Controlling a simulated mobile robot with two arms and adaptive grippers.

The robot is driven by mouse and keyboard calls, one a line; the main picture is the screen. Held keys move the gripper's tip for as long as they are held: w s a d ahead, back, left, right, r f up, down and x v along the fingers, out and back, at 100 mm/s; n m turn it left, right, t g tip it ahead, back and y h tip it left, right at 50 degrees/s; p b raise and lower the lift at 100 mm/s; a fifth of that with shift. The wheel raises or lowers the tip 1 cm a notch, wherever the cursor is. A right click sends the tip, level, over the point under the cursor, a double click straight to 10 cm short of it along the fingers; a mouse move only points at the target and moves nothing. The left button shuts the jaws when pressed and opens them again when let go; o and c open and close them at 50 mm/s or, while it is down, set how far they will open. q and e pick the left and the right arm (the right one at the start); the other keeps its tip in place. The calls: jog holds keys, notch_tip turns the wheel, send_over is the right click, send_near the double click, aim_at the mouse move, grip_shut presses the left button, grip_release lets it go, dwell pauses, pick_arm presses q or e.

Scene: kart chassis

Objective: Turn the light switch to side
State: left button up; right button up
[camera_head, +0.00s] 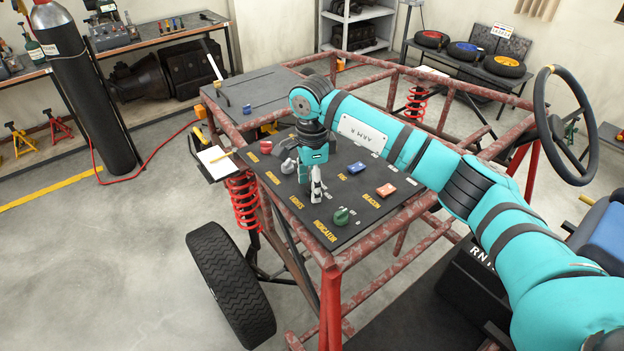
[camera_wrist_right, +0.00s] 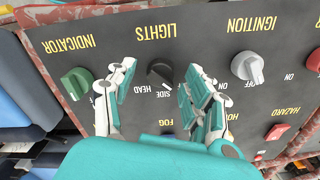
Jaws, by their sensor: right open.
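The black light switch knob (camera_wrist_right: 160,72) is on the dark panel below the yellow LIGHTS label in the right wrist view. Small HEAD and SIDE marks lie beside it. I cannot tell exactly which mark it points to. My right gripper (camera_wrist_right: 160,84) is open, with one finger on each side of the knob. Contact with the knob does not show clearly. In the head view my right gripper (camera_head: 317,192) points down over the panel by the LIGHTS label, and it hides the knob. My left gripper is in neither view.
A red tubular frame (camera_head: 400,73) surrounds the panel, and a steering wheel (camera_head: 541,110) stands at right.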

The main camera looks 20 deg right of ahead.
jog(key=shift+f, duration=0.25)
